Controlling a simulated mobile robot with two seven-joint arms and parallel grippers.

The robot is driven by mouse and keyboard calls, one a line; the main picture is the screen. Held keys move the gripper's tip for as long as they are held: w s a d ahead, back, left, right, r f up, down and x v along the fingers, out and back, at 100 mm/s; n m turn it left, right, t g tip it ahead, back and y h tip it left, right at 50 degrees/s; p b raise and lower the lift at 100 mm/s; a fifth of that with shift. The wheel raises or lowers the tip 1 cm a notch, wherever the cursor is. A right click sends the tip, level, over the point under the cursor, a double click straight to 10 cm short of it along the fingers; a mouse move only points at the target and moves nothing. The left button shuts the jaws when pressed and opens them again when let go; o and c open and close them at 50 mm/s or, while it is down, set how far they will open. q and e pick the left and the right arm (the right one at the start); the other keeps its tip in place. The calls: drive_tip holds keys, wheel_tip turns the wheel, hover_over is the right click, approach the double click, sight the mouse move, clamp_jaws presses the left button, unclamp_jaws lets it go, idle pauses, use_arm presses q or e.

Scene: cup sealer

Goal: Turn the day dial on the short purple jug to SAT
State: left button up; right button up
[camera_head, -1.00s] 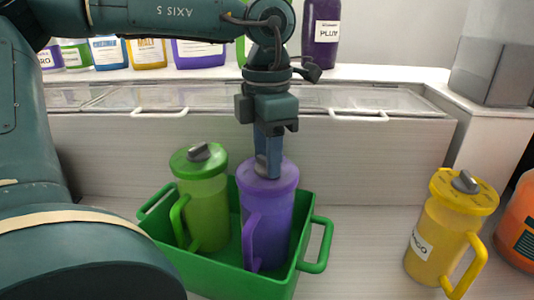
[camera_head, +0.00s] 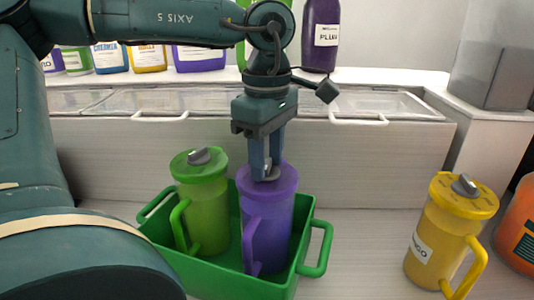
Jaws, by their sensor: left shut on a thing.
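The short purple jug (camera_head: 268,218) stands upright in the green crate (camera_head: 210,278), with its handle toward the front left. My left gripper (camera_head: 265,172) points down onto the jug's purple lid and is shut on the grey day dial (camera_head: 271,175) at the lid's top. The fingers cover most of the dial, and the day marks on the lid cannot be read. My right gripper is not in view.
A green jug (camera_head: 205,205) stands close to the left in the same crate. A yellow jug (camera_head: 450,230) and an orange container (camera_head: 520,232) stand at the right. Bottles line the shelf behind, above a lidded counter bin (camera_head: 300,102). Bare counter lies between crate and yellow jug.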

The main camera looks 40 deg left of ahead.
sight(267, 164)
use_arm(q)
drive_tip(key=shift+m, duration=2)
drive_tip(key=o, duration=1)
drive_tip(key=shift+r, duration=0.1)
wheel_tip(267, 164, up, 13)
drive_tip(key=shift+p, duration=0.3)
